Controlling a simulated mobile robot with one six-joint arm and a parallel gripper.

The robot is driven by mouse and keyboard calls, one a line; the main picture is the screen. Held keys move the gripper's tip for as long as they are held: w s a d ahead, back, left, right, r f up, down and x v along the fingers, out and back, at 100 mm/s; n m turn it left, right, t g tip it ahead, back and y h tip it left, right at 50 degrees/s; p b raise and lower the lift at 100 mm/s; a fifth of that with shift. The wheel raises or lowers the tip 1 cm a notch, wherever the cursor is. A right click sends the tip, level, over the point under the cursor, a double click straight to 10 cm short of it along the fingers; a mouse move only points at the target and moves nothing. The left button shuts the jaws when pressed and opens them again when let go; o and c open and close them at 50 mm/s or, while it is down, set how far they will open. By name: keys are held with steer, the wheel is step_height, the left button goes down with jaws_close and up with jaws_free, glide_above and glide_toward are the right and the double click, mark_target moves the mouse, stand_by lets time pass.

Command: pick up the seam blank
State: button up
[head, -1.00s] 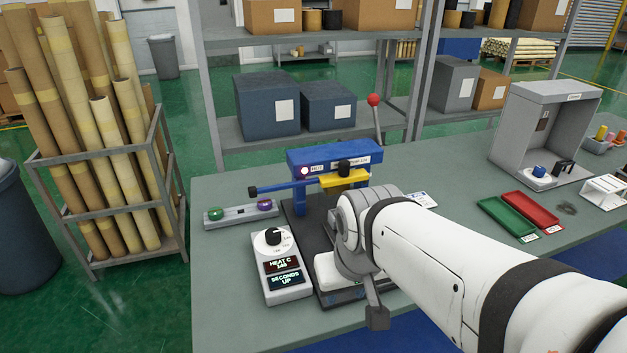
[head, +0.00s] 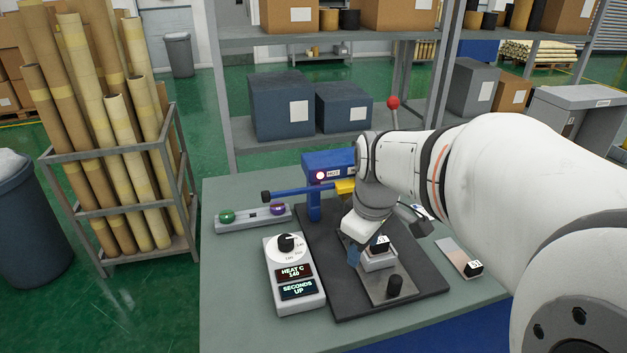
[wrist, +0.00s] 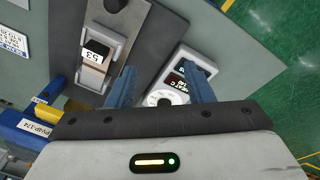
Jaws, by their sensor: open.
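A small pale block with a black numbered tag sits on the press bed (head: 372,300). I take this as the seam blank (head: 378,262), though I cannot be sure. The tag shows "53" in the wrist view, where the block (wrist: 90,70) is at the upper left. A flat pale plate (head: 452,252) with a similar black tag lies on the bench right of the press. My gripper (wrist: 158,70) is open and empty, with two blue fingers apart. It is above the press bed, and the block is beside the fingers, not between them. My wrist hides part of the press.
The blue press frame (head: 318,165) with a yellow part stands behind my wrist. A white control box (head: 295,275) with a dial and displays stands left of the bed. A black knob (head: 395,285) rises at the bed's front. A rail with coloured knobs (head: 250,216) lies further left.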

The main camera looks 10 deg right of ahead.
mark_target(381, 240)
steer(key=w+d+f+n, duration=0.1)
steer(key=w+d+n, duration=0.2)
steer(key=w+d+f+n+g, duration=0.1)
steer(key=w+d+f+n, duration=0.1)
steer(key=w+d+n, duration=0.1)
steer(key=w+d+f+n+b, duration=0.1)
steer(key=w+d+n, duration=0.2)
steer(key=w+n, duration=0.2)
steer(key=shift+d+f+g, duration=0.25)
steer(key=shift+f+g, duration=0.15)
steer(key=shift+d+f, duration=0.1)
steer(key=shift+f, duration=0.2)
step_height(381, 240, down, 7)
steer(key=shift+w+f+p, duration=0.1)
steer(key=shift+w+p, duration=0.05)
steer(key=shift+p, duration=0.25)
jaws_close()
